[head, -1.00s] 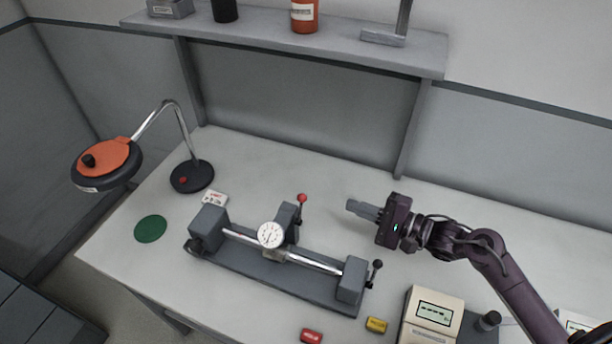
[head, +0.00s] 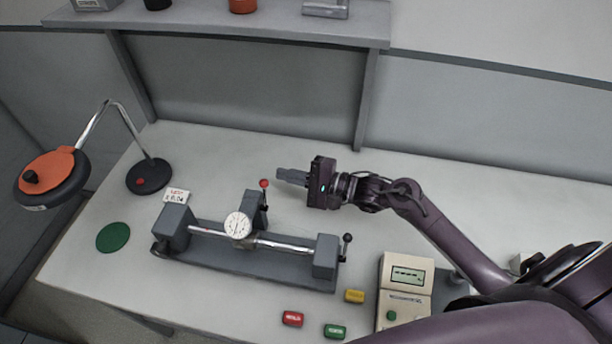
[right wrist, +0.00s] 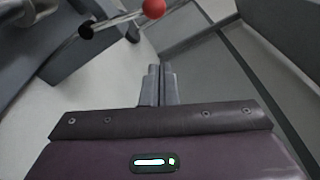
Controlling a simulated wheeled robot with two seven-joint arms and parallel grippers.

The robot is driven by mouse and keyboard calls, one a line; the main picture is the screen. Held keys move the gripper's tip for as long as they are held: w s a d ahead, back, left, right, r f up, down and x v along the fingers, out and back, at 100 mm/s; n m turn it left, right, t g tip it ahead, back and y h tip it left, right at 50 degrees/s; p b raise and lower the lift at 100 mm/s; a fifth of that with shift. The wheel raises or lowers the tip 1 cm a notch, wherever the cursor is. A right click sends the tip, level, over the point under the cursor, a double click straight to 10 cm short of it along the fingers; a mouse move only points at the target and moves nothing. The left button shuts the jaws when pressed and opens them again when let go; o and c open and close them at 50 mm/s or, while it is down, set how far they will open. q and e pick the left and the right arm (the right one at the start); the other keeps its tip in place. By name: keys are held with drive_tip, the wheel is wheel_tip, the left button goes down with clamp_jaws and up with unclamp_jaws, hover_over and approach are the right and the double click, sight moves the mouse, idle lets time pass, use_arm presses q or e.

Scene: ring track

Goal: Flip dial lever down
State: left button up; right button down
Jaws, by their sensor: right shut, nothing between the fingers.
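The dial gauge (head: 238,225) sits on a grey fixture with a steel bar, on the bench. Its lever shows as a red ball (head: 264,183) on a thin rod, standing up above the grey block (head: 255,207) behind the dial. My right gripper (head: 280,174) is shut and empty, just to the right of the red ball and apart from it. In the right wrist view the red ball (right wrist: 153,8) is at the top, beyond the closed fingertips (right wrist: 160,70). My left gripper is not in view.
A black-knobbed lever (head: 347,239) stands at the fixture's right end. A cream meter box (head: 404,290) and red (head: 292,318), green (head: 335,331) and yellow (head: 354,296) tags lie in front. An orange lamp (head: 48,172) is at left.

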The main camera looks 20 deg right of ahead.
sight(265, 194)
drive_tip(key=a+p, duration=0.1)
drive_tip(key=s+a+r+p, duration=0.1)
drive_tip(key=a, duration=0.1)
drive_tip(key=shift+s+a+r+p, duration=0.2)
drive_tip(key=shift+s+r+p, duration=0.1)
drive_tip(key=shift+p, duration=0.1)
drive_tip(key=shift+w, duration=0.1)
